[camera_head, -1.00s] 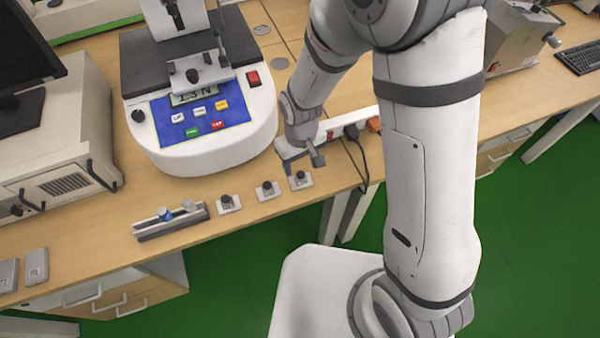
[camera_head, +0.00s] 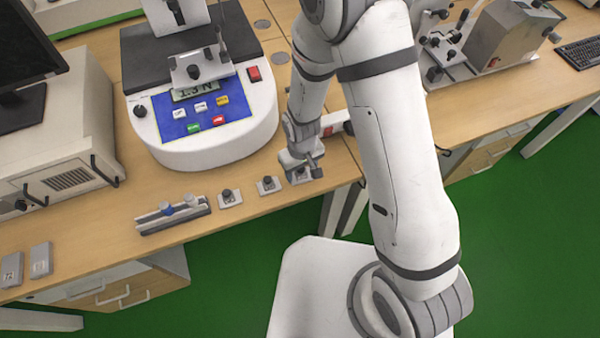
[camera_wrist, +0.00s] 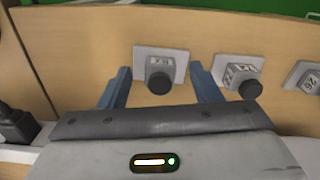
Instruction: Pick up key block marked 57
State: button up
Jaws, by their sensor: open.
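Three small light blocks with dark round knobs stand in a row near the bench's front edge. The rightmost key block (camera_head: 298,178) is partly hidden by my gripper (camera_head: 302,166). In the wrist view this key block (camera_wrist: 158,58) stands upright between the tips of my gripper (camera_wrist: 160,72), whose two blue-grey fingers are spread wide. A gap shows on both sides of the block. Its label is upside down and seems to read 57. The middle block (camera_head: 268,186) and left block (camera_head: 229,198) are clear of my gripper; the middle one (camera_wrist: 238,72) has a different, unclear label.
A slotted holder (camera_head: 172,214) with knobbed pieces lies left of the row. The white test machine (camera_head: 200,120) stands behind the blocks. A power strip (camera_head: 335,122) lies behind my gripper. Two grey blocks (camera_head: 40,260) lie far left. The bench front edge is close.

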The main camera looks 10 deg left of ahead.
jog(key=shift+c, duration=0.6)
jog(key=c, duration=1.1)
jog(key=shift+r, duration=0.15)
